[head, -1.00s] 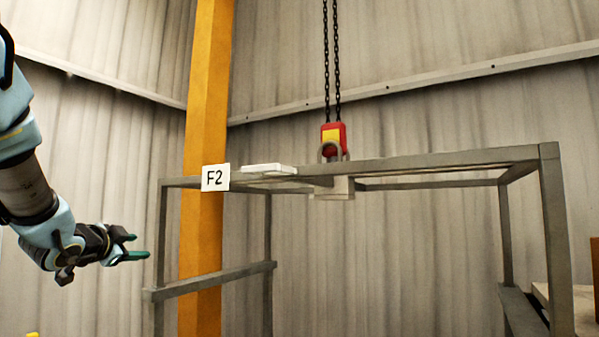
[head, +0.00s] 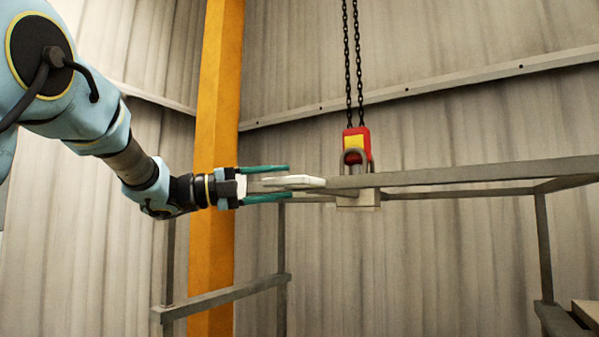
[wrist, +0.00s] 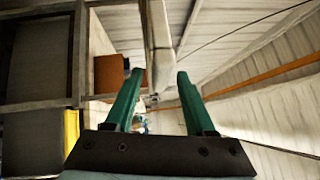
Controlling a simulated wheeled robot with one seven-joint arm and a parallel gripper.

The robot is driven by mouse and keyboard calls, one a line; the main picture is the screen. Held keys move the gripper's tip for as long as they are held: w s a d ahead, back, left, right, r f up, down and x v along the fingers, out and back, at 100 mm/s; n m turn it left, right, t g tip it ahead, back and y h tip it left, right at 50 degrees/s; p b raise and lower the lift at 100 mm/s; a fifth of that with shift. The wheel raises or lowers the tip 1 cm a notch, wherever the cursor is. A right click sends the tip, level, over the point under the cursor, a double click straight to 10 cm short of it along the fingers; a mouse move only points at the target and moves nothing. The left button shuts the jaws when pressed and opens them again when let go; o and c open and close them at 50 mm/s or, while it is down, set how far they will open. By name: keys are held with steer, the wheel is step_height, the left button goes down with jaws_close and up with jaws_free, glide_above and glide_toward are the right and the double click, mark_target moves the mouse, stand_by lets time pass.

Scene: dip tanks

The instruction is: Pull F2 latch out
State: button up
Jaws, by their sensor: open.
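The latch, a flat pale plate (head: 300,181), sits at the left end of the top rail of the grey frame. My gripper (head: 289,183) reaches in from the left with its jaws open. One teal finger is above the plate and one is below it, with gaps showing. In the wrist view a pale bar (wrist: 160,40) runs ahead between the tips of my gripper (wrist: 158,76). The F2 sign cannot be read now; my gripper covers its place. I cannot tell whether either finger touches the latch.
A red and yellow hoist block (head: 357,142) hangs on chains, its grey shackle at a pale block (head: 358,199) on the rail. The grey frame (head: 470,176) extends right. An orange column (head: 217,100) stands behind my gripper. A brown box (wrist: 108,74) shows in the wrist view.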

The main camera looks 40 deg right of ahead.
mark_target(300, 178)
steer(key=shift+p+x, duration=0.75)
steer(key=shift+x, duration=1.7)
steer(key=shift+r, duration=0.1)
steer(key=c, duration=0.9)
jaws_close()
